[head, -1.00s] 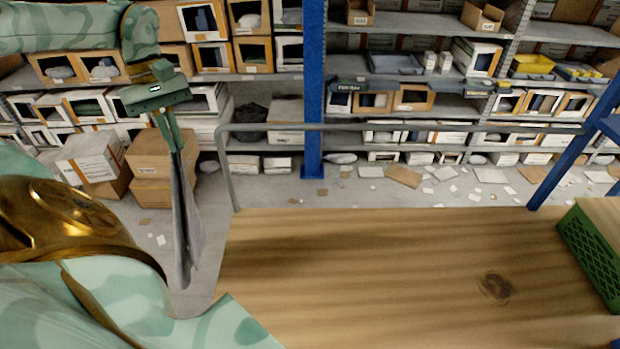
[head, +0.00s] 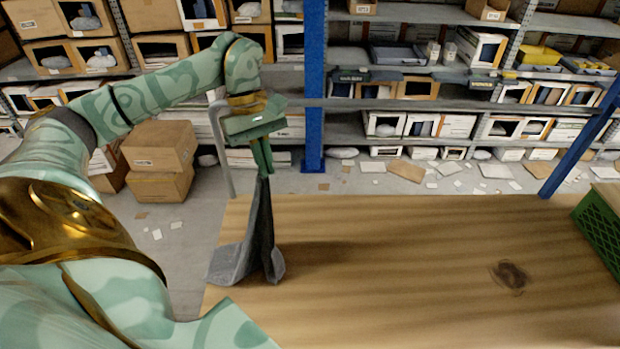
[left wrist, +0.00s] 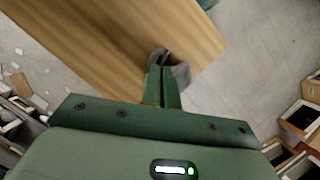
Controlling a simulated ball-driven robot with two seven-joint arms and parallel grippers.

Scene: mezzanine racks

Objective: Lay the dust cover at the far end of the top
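The dust cover is a grey cloth (head: 258,245) hanging from my left gripper (head: 264,172) over the left end of the wooden top (head: 400,250). Its lower part spreads out and seems to touch the top near the left edge. My left gripper is shut on the upper end of the cloth. In the left wrist view the cloth (left wrist: 181,75) shows at the tips of the shut fingers (left wrist: 165,70), over the edge of the top (left wrist: 110,35). My right gripper is not in view.
A green crate (head: 598,232) stands at the right end of the top. A dark knot mark (head: 510,274) shows in the wood. A blue post (head: 314,90), a grey rail (head: 219,150) and loaded racks stand behind. Cardboard boxes (head: 160,160) are stacked on the floor at left. The middle of the top is clear.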

